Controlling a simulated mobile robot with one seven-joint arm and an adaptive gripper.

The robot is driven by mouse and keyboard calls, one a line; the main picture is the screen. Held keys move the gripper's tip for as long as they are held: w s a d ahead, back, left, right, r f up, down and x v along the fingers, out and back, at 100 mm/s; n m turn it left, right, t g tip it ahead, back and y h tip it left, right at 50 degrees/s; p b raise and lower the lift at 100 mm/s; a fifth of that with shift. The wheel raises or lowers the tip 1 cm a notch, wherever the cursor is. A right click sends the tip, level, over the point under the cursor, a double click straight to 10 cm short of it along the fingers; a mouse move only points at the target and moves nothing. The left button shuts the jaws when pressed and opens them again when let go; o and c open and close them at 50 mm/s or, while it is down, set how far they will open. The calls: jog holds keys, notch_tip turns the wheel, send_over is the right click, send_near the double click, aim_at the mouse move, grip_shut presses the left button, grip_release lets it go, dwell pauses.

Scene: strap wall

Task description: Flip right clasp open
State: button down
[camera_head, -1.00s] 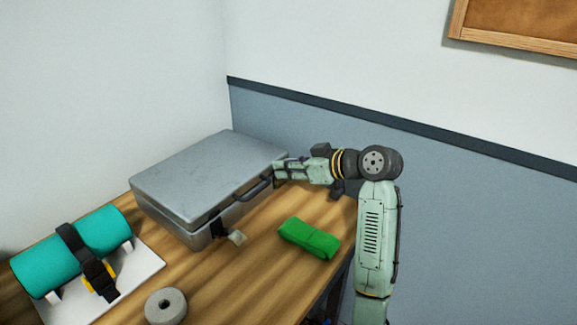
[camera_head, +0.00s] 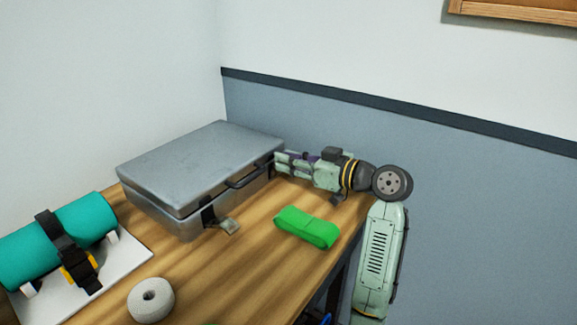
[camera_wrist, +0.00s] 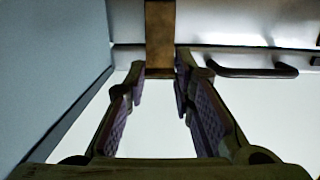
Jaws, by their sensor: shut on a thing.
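The silver case (camera_head: 200,165) lies closed on the table, with its dark handle (camera_head: 250,175) on the front face. My gripper (camera_head: 278,163) is at the right end of that face and covers the right clasp in the head view. In the wrist view, the brown right clasp (camera_wrist: 160,38) stands between the tips of my gripper (camera_wrist: 161,78), which is shut on it. The case's handle (camera_wrist: 252,72) shows to the right there. The left clasp (camera_head: 227,226) hangs down and outward from the case front, with a tan tab.
A green folded strap (camera_head: 307,228) lies in front of the case. A grey-white roll (camera_head: 150,300) sits near the front. A teal roll (camera_head: 75,235) with a black strap rests on a white board (camera_head: 130,262) at left. The blue-grey wall (camera_head: 450,190) is behind my arm.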

jog(key=c, duration=1.4)
grip_release()
jog(key=shift+o, duration=0.2)
jog(key=v, duration=1.2)
